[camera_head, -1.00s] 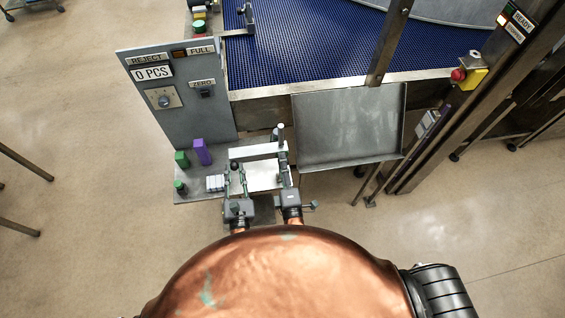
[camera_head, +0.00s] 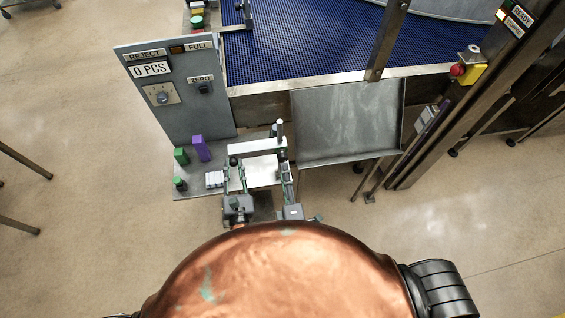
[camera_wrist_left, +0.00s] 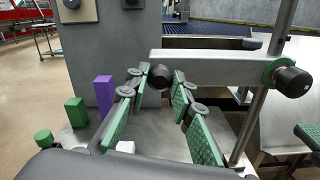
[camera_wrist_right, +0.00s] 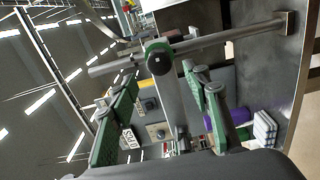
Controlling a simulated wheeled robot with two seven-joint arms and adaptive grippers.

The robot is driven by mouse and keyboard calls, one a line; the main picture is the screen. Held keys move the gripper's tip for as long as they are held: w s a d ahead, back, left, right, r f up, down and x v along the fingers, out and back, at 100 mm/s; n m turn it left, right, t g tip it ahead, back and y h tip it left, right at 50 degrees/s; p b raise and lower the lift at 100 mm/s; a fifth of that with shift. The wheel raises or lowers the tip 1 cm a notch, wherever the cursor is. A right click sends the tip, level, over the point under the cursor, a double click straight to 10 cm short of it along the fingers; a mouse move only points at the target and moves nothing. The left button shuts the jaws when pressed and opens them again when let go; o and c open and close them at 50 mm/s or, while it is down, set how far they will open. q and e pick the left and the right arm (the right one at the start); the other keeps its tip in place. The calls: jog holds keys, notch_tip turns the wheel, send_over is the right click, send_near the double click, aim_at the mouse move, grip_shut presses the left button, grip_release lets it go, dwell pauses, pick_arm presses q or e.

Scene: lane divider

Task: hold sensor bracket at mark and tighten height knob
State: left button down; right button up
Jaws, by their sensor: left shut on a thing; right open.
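The sensor bracket is a pale bar (camera_wrist_left: 215,69) with a dark round sensor (camera_wrist_left: 160,76) at its left end; it also shows in the head view (camera_head: 257,146). A steel post (camera_wrist_left: 258,110) carries it. The black height knob (camera_wrist_left: 292,82) with a green collar sits at the post end and faces me in the right wrist view (camera_wrist_right: 158,57). My left gripper (camera_head: 235,164) is shut on the bracket at its sensor end. My right gripper (camera_wrist_right: 163,74) is open and empty, its fingertips on either side of the knob, apart from it. I cannot make out the mark.
A purple block (camera_head: 201,148), a green block (camera_head: 181,156) and a white ribbed block (camera_head: 214,179) stand on the grey plate left of the bracket. The grey control panel (camera_head: 180,110) rises behind. A metal tray (camera_head: 345,125) lies close on the right, below the blue conveyor (camera_head: 310,40).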

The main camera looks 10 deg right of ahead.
jog(key=s, duration=0.5)
jog(key=shift+s, duration=0.35)
